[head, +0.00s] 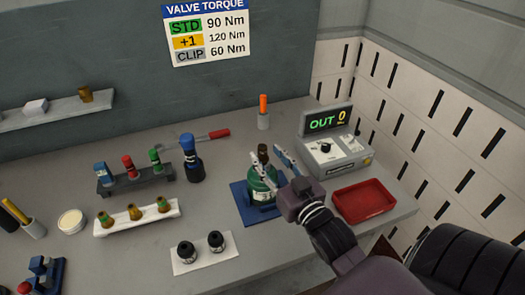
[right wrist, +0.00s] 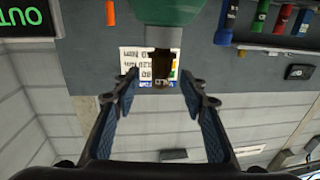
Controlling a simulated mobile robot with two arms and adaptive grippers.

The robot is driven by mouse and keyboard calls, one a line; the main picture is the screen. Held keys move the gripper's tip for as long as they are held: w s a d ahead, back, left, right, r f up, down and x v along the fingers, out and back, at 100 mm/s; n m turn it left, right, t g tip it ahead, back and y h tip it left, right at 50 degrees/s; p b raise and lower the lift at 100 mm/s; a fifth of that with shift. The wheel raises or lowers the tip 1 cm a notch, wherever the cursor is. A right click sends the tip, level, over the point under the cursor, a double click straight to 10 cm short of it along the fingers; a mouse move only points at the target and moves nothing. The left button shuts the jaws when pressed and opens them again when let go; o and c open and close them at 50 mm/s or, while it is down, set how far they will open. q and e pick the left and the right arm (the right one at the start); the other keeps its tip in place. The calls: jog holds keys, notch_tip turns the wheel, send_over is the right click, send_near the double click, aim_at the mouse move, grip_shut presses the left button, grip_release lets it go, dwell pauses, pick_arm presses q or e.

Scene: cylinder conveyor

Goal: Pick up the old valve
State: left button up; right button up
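A green cylinder (head: 262,185) stands upright on a blue base (head: 240,201), with a dark brown old valve (head: 263,153) on its top. My right gripper (head: 280,160) is open beside the cylinder's top, to the right of the valve. In the right wrist view, the picture is upside down. The cylinder (right wrist: 172,10) hangs at the top and the brown valve (right wrist: 162,64) shows between the two spread fingers, with gaps on both sides. I cannot tell how deep the valve lies between the fingers. My left gripper is not in view.
A red tray (head: 363,199) and a grey meter reading OUT 0 (head: 335,150) stand right of the cylinder. A torque sign (head: 205,35) hangs behind.

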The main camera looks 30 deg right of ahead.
aim_at(265, 154)
jog(key=w, duration=0.3)
jog(key=shift+w+d+p, duration=0.1)
jog(key=shift+w+p, duration=0.1)
jog(key=shift+p, duration=0.15)
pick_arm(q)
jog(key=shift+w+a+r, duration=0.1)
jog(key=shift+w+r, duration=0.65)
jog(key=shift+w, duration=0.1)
pick_arm(e)
grip_shut()
